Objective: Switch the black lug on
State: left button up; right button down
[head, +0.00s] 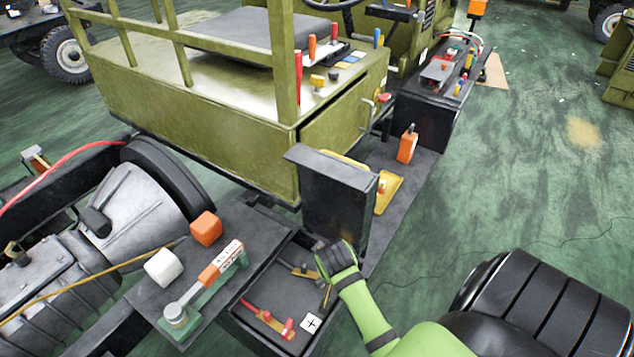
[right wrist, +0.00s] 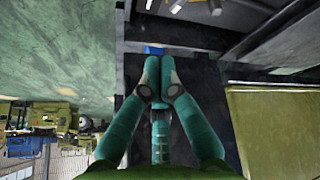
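An open black box (head: 262,335) in front of the green vehicle holds a red-ended cable piece (head: 268,318) and a dark piece with a brassy bar (head: 300,270). The dark piece may be the black lug, but I cannot be sure. A small card with a plus sign (head: 311,323) lies near the box's front. My right gripper (head: 322,264) is over the box's right side, close to the dark piece. In the right wrist view its fingertips (right wrist: 160,64) are together, with nothing visible between them. A small blue thing (right wrist: 153,50) shows just beyond the tips. My left gripper is not in view.
A raised black panel (head: 335,200) stands behind my right gripper.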

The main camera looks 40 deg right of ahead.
jog(key=w+d+f+m, duration=0.3)
jog(key=w+d+m, duration=0.1)
jog(key=w, duration=0.1)
jog(key=m+g, duration=0.1)
jog(key=m, duration=0.1)
send_over(311, 271)
jog(key=s, duration=0.2)
notch_tip(311, 271, down, 4)
jog(key=shift+y, duration=0.4)
jog(key=b+x, duration=0.4)
jog(key=b, duration=0.2)
jog(key=b+x, duration=0.5)
jog(key=b, duration=0.1)
jog(key=shift+s+a+f, duration=0.1)
jog(key=shift+a+f, duration=0.05)
jog(key=shift+f, duration=0.25)
